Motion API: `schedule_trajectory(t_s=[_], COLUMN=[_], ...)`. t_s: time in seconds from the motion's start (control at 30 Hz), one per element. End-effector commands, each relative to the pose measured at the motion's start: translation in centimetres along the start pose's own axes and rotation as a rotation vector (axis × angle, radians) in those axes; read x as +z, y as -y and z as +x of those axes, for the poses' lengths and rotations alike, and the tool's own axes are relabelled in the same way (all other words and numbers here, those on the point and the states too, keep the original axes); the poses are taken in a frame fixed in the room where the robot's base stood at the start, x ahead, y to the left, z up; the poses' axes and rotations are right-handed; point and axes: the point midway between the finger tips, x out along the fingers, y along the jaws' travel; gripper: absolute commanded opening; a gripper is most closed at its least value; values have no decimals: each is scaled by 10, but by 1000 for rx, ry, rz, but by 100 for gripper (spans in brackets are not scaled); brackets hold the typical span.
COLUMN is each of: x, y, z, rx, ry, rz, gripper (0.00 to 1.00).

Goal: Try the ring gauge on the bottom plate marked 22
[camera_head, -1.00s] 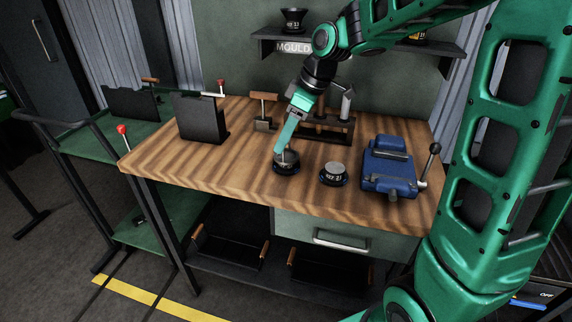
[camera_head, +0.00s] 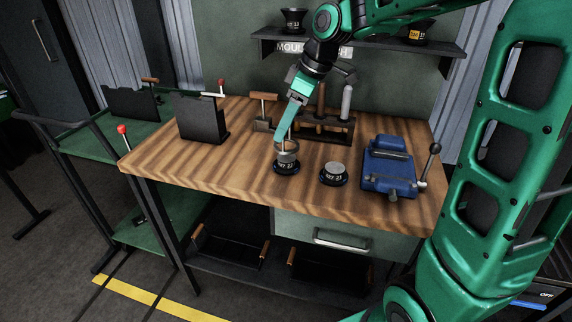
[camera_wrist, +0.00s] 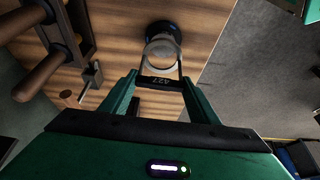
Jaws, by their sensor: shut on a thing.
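My gripper (camera_head: 289,137) is shut on the ring gauge (camera_head: 287,147), a pale metal ring, just above the bottom plate marked 22 (camera_head: 286,168). That plate is a dark round piece with a raised boss and a white label, standing on the bench. The ring looks raised off the plate's base; I cannot tell whether it is fully clear of the boss. In the wrist view, my fingers (camera_wrist: 158,88) hold the gauge's dark, marked tab, and the ring (camera_wrist: 161,48) overlaps the dark plate (camera_wrist: 164,29).
A second dark plate (camera_head: 333,175) with a label stands to the right, beside a blue vise (camera_head: 389,168) with a lever. A rack of wooden-handled tools (camera_head: 324,129) stands behind. A black upright holder (camera_head: 202,119) is at the left. The wooden bench front (camera_head: 220,182) is clear.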

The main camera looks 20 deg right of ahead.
Motion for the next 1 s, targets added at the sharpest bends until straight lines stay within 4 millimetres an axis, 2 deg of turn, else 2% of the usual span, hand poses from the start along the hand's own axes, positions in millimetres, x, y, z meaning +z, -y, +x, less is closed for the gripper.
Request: schedule_trajectory(t_s=[0.4,1.0], x=[-5,-6], y=[0,0], z=[-13,-15], rx=[2,1], ry=[-1,0], rz=[0,0], gripper=[33,33])
